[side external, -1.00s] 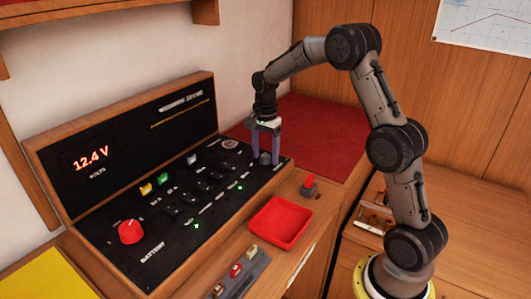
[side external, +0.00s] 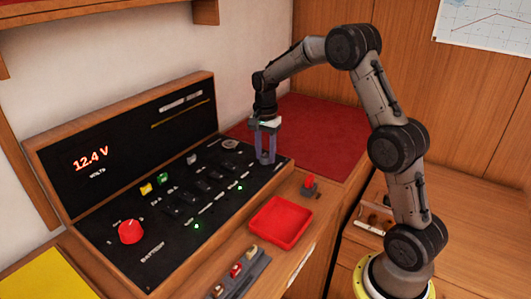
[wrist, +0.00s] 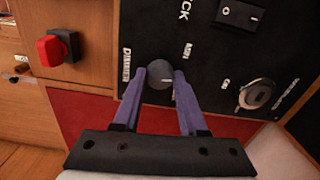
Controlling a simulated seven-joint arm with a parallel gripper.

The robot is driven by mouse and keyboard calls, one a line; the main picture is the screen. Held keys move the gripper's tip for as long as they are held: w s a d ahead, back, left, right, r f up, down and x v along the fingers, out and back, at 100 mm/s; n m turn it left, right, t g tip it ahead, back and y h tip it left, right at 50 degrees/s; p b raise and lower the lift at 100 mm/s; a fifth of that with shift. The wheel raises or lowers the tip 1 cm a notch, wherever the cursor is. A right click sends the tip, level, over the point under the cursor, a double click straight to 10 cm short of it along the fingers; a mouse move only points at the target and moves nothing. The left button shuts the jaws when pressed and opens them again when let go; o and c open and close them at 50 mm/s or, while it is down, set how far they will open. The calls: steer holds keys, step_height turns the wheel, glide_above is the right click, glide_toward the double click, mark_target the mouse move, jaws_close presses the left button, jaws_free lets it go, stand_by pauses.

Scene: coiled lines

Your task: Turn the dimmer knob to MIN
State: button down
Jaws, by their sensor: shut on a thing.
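The dimmer knob (wrist: 159,85) is a small dark grey round knob on the black panel (side external: 150,262). The DIMMER label is to its left in the wrist view, and a MIN label sits above and to its right. A pale pointer mark shows at the knob's right side; its exact direction is hard to read. My gripper (side external: 265,161) points down at the panel's right end with its purple fingers shut on the knob, one on each side. In the side view the fingers mostly hide the knob.
A red switch (side external: 309,182) stands on the wooden ledge near my gripper. A red tray (side external: 281,222) lies in front of the panel. Switches and a large red battery knob (side external: 130,231) are further left. A key-type switch (wrist: 256,95) is close beside the dimmer.

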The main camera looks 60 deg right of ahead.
mark_target(266, 156)
steer(key=n, duration=1.6)
steer(key=shift+r+n, duration=0.1)
steer(key=shift+n, duration=0.3)
steer(key=n, duration=0.6)
stand_by(0.3)
steer(key=shift+c, duration=2.2)
jaws_free()
step_height(266, 156, up, 14)
